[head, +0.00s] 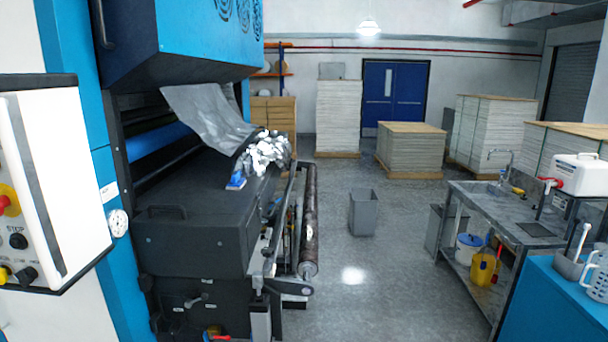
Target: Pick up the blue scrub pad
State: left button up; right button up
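A small blue item with a pale edge (236,182) lies on the dark top of the machine (190,190), close to its right side. It looks like the blue scrub pad, but it is too small to be sure. A heap of crumpled silver foil (268,150) is just behind and to the right of it. Neither of my grippers is in view.
The laminating machine fills the left, with a control panel (50,185) nearest. A dark roll (309,220) runs along its right side. A grey bin (363,211) stands on open floor. A metal sink bench (500,210) and a blue counter (550,300) are at right.

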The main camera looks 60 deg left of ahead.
aim_at(237, 184)
jog(key=u, duration=0.4)
jog(key=i, duration=1.4)
jog(key=u, duration=1.05)
